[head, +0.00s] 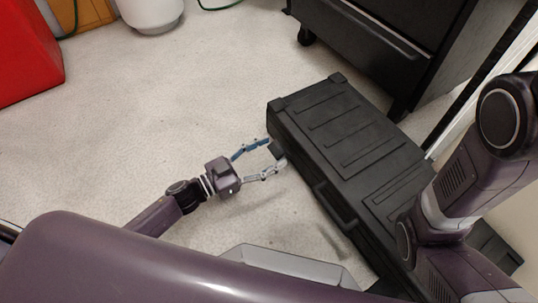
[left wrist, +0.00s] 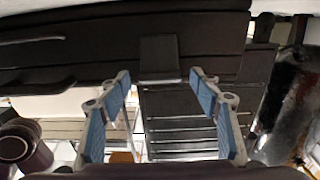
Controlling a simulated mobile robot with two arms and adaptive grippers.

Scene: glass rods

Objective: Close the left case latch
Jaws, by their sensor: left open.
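The black case (head: 345,130) lies on the floor with its ribbed lid shut and its handle (head: 335,208) on the near long side. The left latch (left wrist: 159,58) is a square dark flap on that side; in the head view a dark piece there seems to stick out from the case wall. My left gripper (head: 275,152) is open, with its fingertips close to the case at the latch. In the left wrist view my fingers (left wrist: 159,77) stand on either side of the latch, with nothing between them. Contact cannot be told. My right arm shows, but its gripper is hidden.
A dark wheeled cabinet (head: 375,50) stands behind the case. A red object (head: 25,55) and a white container (head: 150,12) are at the far left and back. The pale floor (head: 150,110) left of the case is clear.

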